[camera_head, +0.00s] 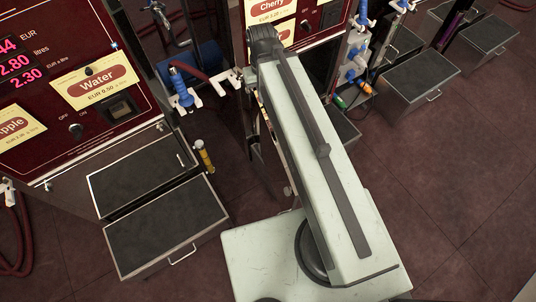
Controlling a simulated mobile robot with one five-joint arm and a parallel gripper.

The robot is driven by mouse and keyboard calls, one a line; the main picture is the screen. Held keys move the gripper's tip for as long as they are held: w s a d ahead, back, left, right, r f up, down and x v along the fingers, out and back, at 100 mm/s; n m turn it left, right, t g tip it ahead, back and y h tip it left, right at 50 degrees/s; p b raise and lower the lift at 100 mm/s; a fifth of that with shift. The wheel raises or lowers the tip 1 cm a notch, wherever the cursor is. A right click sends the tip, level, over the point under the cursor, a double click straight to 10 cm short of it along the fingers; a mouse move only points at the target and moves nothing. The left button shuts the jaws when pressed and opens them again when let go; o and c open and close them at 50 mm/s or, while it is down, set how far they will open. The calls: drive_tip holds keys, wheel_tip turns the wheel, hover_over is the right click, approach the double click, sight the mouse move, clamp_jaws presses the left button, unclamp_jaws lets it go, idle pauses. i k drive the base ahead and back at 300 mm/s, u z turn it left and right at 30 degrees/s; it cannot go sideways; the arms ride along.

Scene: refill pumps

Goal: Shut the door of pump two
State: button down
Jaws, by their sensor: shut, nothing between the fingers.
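No pump number is readable, so I cannot tell which pump is pump two. The left pump (70,62) has a dark red front with "Water" and "Apple" labels. Below its front are two dark flat panels, an upper one (140,172) and a lower one (165,228) with a silver handle at its front edge. A middle pump (290,32) with a "Cherry" label stands behind my arm, its lower part mostly hidden. I cannot make out a door clearly on either. My pale arm rises across the middle, and my gripper does not show.
Dark boxes with handles (419,80) stand at the upper right. Dark red tiled floor (440,190) lies clear at the right.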

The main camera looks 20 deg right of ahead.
sight(278, 171)
drive_tip(key=u, duration=0.9)
drive_tip(key=k, duration=1.65)
drive_tip(key=u, duration=1.3)
drive_tip(key=i, duration=1)
drive_tip(key=u, duration=0.05)
